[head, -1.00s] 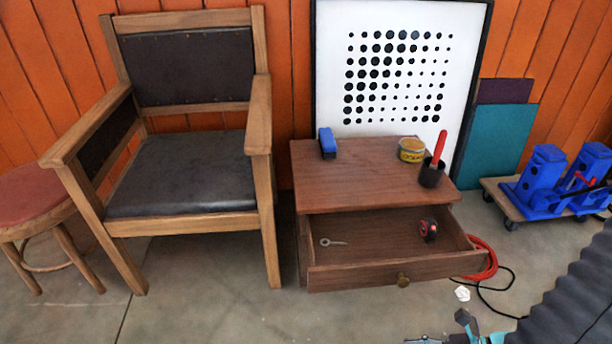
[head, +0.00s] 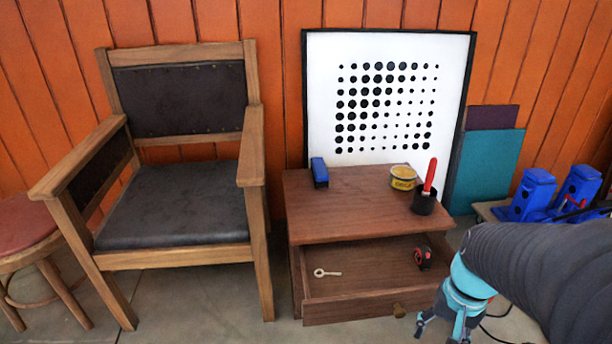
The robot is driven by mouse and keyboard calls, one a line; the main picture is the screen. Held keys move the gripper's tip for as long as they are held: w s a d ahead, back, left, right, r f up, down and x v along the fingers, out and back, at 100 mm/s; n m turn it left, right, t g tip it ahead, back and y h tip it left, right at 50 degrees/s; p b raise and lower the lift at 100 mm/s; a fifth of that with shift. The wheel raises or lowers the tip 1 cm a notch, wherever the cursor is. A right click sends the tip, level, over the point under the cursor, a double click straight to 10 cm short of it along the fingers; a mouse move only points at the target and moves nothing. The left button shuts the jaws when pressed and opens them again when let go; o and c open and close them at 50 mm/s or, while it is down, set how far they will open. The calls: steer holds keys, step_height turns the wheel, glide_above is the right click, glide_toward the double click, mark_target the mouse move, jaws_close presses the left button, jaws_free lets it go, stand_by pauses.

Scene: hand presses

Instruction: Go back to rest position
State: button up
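My gripper (head: 444,328) is at the lower right of the head view, on the end of my teal and dark grey arm. Its fingers are spread apart with nothing seen between them, though the tips reach the bottom of the picture. It is in front of the right end of the open drawer (head: 345,310), apart from the drawer's knob (head: 399,310) as far as I can see. The drawer holds a key-like metal piece (head: 327,273) and a red and black tape measure (head: 423,257).
A wooden cabinet (head: 345,215) carries a blue tool (head: 319,172), a yellow tin (head: 403,177) and a black cup (head: 424,203) with a red handle. A wooden armchair (head: 180,200) and stool (head: 25,225) stand left. Blue presses (head: 535,195) stand right.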

steer(key=a+r+n+t, duration=0.5)
steer(key=a+r, duration=0.4)
steer(key=r, duration=0.3)
steer(key=shift+s+a+r+h, duration=0.25)
steer(key=shift+s+h, duration=0.05)
steer(key=shift+h, duration=0.1)
